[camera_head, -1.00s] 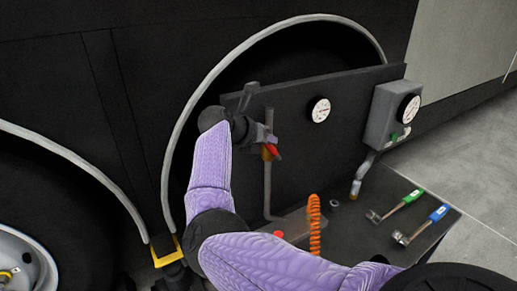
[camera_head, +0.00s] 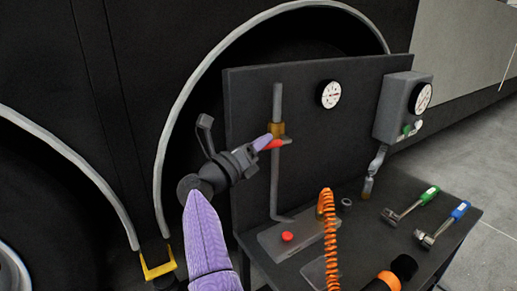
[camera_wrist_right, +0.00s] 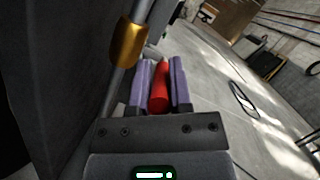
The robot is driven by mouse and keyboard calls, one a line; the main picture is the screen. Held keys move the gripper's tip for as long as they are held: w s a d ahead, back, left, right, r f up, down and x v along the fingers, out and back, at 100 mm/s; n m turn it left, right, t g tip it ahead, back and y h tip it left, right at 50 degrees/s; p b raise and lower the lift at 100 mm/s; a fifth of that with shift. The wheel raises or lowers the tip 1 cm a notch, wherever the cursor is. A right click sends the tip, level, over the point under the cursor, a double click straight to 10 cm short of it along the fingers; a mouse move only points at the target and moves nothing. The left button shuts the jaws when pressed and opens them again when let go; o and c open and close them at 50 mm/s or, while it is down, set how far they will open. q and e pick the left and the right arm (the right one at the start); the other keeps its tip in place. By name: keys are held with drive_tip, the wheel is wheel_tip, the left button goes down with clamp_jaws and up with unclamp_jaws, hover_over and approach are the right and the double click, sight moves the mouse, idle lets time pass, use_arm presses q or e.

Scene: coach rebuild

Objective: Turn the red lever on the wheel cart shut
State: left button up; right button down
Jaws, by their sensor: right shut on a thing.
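The wheel cart (camera_head: 240,95) has an upright dark panel with a grey vertical pipe (camera_head: 277,100) on its front. A brass valve (camera_head: 277,129) sits on the pipe, with the red lever (camera_head: 279,142) at it. My right gripper (camera_head: 264,143) is shut on the red lever, which lies roughly across the pipe in the head view. In the right wrist view the red lever (camera_wrist_right: 159,92) lies between the two purple fingers, and the brass valve (camera_wrist_right: 128,43) is just to their left. The fingers partly hide the lever. My left gripper is not in view.
A round gauge (camera_head: 329,94) and a grey gauge box (camera_head: 398,105) are on the panel's right. An orange coiled hose (camera_head: 328,235), a red button (camera_head: 287,237), a green-handled tool (camera_head: 412,204) and a blue-handled tool (camera_head: 443,224) are on the cart top. A dark tyre (camera_head: 50,205) stands left.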

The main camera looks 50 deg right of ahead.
drive_tip(key=shift+f+h+b, duration=0.55)
drive_tip(key=shift+h+b, duration=0.05)
drive_tip(key=shift+b, duration=0.1)
drive_tip(key=shift+a, duration=0.1)
drive_tip(key=c, duration=0.5)
unclamp_jaws()
drive_tip(key=shift+c, duration=0.2)
drive_tip(key=p+v, duration=0.1)
drive_tip(key=v, duration=0.8)
drive_tip(key=shift+a, duration=0.4)
drive_tip(key=shift+f, duration=0.1)
